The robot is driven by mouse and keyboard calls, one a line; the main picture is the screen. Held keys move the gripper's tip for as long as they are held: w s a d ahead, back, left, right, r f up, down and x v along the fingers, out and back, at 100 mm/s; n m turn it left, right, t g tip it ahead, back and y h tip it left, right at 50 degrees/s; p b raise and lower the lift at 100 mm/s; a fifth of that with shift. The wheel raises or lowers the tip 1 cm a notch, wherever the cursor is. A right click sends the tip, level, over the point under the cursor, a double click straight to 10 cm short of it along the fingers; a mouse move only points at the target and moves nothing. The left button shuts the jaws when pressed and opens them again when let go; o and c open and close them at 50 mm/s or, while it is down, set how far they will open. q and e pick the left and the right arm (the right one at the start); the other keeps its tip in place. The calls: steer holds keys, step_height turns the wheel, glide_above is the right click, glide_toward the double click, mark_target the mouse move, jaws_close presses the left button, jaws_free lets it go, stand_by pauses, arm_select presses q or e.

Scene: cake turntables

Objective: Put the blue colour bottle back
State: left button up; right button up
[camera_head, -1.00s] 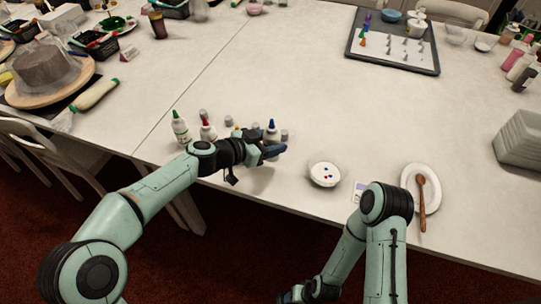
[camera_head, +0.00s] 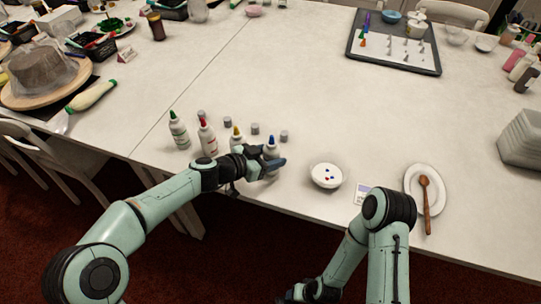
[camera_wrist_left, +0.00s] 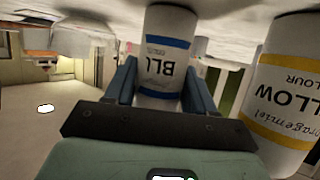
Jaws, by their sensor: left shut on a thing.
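The blue colour bottle (camera_head: 271,146), white with a blue tip, is upright at the right end of a row of bottles. My left gripper (camera_head: 266,163) is shut on it. In the left wrist view, which is upside down, its blue-banded body (camera_wrist_left: 166,58) sits between both fingers. Its base is at or very near the table; I cannot tell if it touches. The yellow bottle (camera_head: 237,136) stands close beside it and also shows in the wrist view (camera_wrist_left: 285,95). My right gripper (camera_head: 300,293) is low at the bottom edge, its fingers unclear.
The red bottle (camera_head: 207,139) and green bottle (camera_head: 179,132) stand left of the yellow one. Small grey pots (camera_head: 255,128) are behind the row. The table's middle is clear.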

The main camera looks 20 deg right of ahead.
arm_select(q)
steer(key=o, duration=0.7)
steer(key=shift+r, duration=0.15)
steer(key=shift+a+r+p, duration=0.2)
steer(key=shift+a+p, duration=0.1)
steer(key=v, duration=1.1)
steer(key=shift+s+b, duration=0.2)
steer(key=shift+b, duration=0.25)
arm_select(e)
steer(key=shift+w+d+f, duration=0.15)
steer(key=shift+w+f, duration=0.1)
steer(key=shift+w, duration=0.05)
arm_select(q)
steer(key=shift+a, duration=0.15)
